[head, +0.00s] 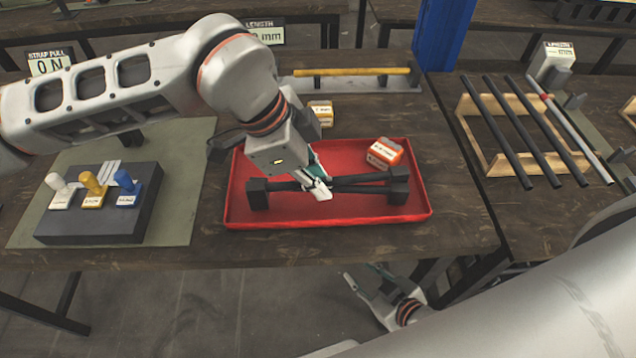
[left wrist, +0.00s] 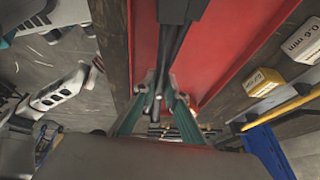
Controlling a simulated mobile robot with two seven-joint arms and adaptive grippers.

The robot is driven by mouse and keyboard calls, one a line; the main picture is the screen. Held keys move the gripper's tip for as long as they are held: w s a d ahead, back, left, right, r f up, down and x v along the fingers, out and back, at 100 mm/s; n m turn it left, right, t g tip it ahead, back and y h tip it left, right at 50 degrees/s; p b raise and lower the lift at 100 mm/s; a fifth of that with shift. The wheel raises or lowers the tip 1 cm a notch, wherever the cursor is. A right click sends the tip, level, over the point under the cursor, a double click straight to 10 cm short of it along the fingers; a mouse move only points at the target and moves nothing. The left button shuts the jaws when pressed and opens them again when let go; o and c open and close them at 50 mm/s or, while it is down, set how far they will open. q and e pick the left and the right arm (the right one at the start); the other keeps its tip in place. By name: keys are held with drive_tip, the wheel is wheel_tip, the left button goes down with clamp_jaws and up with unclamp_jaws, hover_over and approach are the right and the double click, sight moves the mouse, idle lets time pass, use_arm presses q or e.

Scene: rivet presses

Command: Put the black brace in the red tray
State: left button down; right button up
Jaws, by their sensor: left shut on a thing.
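The black brace (head: 355,183), dark bars with blocks at the ends, lies within the outline of the red tray (head: 240,170) in the head view. I cannot tell whether it rests on the tray floor or is held just above it. My left gripper (head: 318,188) reaches down over the tray and is shut on the brace near its middle. In the left wrist view, the brace's bars (left wrist: 172,45) run between the fingertips (left wrist: 164,95), over the red tray (left wrist: 215,45). My right gripper (head: 362,275) is low in front of the table, empty, with its fingers apart.
An orange-and-white box (head: 384,153) is at the tray's back right. A yellow-labelled box (head: 321,112) and a yellow bar (head: 345,72) stand behind. A dark block with coloured knobs (head: 100,205) is left of the tray. Black rods on a wooden rack (head: 500,130) are right.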

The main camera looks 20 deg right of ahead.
use_arm(q)
drive_tip(key=shift+f, duration=0.7)
drive_tip(key=c, duration=2)
unclamp_jaws()
drive_tip(key=shift+c, duration=0.2)
use_arm(e)
drive_tip(key=shift+s+f, duration=0.2)
use_arm(q)
drive_tip(key=shift+a+r, duration=0.2)
drive_tip(key=shift+r, duration=0.35)
drive_tip(key=p+v, duration=0.1)
drive_tip(key=v, duration=0.9)
drive_tip(key=shift+a+r, duration=0.25)
drive_tip(key=shift+r, duration=0.2)
use_arm(e)
drive_tip(key=shift+s+a+r, duration=0.15)
drive_tip(key=shift+s+r, duration=0.1)
drive_tip(key=shift+w+r, duration=0.2)
drive_tip(key=shift+r, duration=0.05)
